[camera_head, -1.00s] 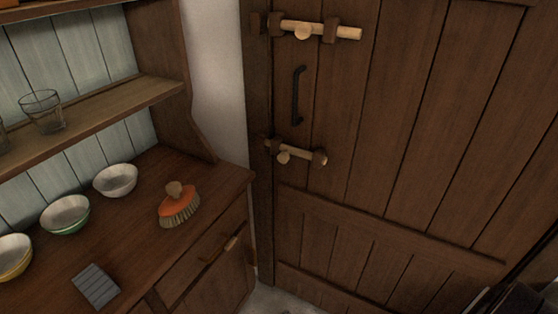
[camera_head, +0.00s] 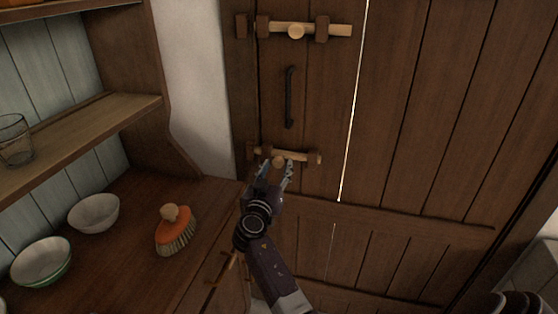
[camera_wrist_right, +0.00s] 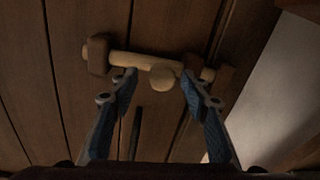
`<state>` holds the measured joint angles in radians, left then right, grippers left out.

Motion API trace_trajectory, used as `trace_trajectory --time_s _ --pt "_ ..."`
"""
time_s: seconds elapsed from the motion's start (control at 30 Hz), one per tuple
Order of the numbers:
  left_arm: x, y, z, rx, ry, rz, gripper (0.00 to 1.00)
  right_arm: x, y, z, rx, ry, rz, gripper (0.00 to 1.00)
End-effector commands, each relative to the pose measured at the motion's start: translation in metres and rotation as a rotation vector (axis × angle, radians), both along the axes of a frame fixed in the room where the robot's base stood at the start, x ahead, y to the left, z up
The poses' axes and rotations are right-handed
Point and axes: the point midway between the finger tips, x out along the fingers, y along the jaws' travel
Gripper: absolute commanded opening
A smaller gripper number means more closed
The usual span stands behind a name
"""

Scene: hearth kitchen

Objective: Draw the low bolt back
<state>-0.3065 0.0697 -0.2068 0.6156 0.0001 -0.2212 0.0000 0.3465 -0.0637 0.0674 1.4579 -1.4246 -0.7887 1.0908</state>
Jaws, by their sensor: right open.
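The low bolt (camera_head: 297,155) is a pale wooden rod with a round knob, lying level in dark wooden brackets on the plank door. Its left part runs close to the door frame, and its right end barely passes the right bracket. My right gripper (camera_head: 275,169) is at the knob, with its fingers open on either side. In the right wrist view the knob (camera_wrist_right: 165,78) sits between the two blue-padded fingertips (camera_wrist_right: 158,82), with gaps on both sides. The fingers partly hide the bolt's left half in the head view. My left gripper is out of view.
The upper bolt (camera_head: 339,30) sits to the right, clear of the keeper on the frame. A dark door handle (camera_head: 289,97) is between the bolts. A dresser (camera_head: 132,190) at left holds an orange brush (camera_head: 174,236) and bowls (camera_head: 94,213) near my right arm.

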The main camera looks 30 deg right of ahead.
Motion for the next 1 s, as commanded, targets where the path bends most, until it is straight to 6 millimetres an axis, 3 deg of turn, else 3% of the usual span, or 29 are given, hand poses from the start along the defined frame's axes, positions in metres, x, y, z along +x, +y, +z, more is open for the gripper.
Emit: trace_trajectory --time_s 0.2,0.57,1.0 --pt "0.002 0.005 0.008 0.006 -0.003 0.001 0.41 0.018 -0.019 0.001 -0.001 0.001 0.0 0.43" --pt "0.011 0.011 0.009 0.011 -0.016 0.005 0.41 0.022 -0.023 -0.001 0.001 0.001 0.002 0.43" --pt "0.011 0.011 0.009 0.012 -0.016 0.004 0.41 0.022 -0.023 -0.001 0.0 0.002 0.002 0.0"
